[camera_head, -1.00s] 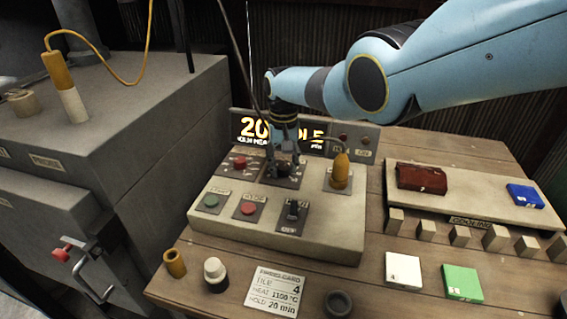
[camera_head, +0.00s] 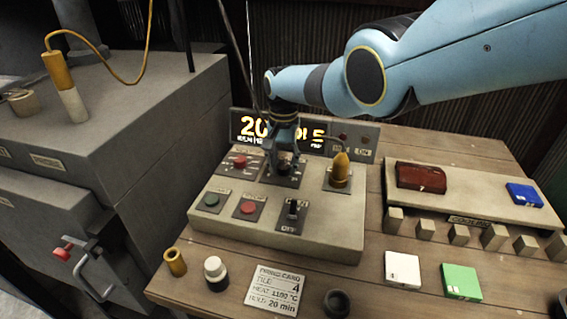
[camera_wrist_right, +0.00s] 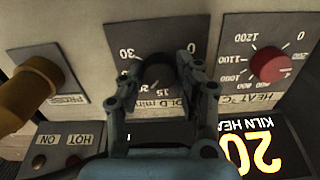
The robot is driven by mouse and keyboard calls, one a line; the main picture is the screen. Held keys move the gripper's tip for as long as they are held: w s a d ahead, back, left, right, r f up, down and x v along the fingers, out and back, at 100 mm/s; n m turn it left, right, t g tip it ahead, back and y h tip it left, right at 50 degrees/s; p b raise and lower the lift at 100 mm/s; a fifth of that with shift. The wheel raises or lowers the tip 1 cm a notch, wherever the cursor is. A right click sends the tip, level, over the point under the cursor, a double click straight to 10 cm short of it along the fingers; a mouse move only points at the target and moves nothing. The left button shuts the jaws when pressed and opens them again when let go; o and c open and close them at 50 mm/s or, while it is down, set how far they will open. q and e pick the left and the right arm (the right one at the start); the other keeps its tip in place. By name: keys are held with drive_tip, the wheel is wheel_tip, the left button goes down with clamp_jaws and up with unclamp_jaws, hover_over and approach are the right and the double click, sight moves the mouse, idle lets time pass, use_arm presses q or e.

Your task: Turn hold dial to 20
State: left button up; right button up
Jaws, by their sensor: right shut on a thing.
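The hold dial (camera_wrist_right: 157,73) is a dark round knob on a plate with numbers around it, upside down in the right wrist view; 30 and 15 are readable. In the head view the dial (camera_head: 285,168) sits at the back of the control box, mostly hidden. My right gripper (camera_head: 286,160) points down over it. Its two fingers (camera_wrist_right: 158,78) lie on either side of the knob, shut on it. The pointer position is not clear. The display (camera_head: 252,127) behind shows a glowing 20, partly covered by my gripper. My left gripper is out of view.
The red heat dial (camera_head: 239,161) and an orange-yellow probe (camera_head: 340,169) flank the hold dial. Green and red buttons and a black switch (camera_head: 292,213) are in front. A firing card (camera_head: 275,288) reads hold 20 min. A tile rack (camera_head: 470,206) stands to the right.

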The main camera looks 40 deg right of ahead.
sight(283, 166)
drive_tip(key=o, duration=1.2)
drive_tip(key=shift+c, duration=0.2)
drive_tip(key=shift+w+r, duration=0.1)
wheel_tip(283, 166, up, 12)
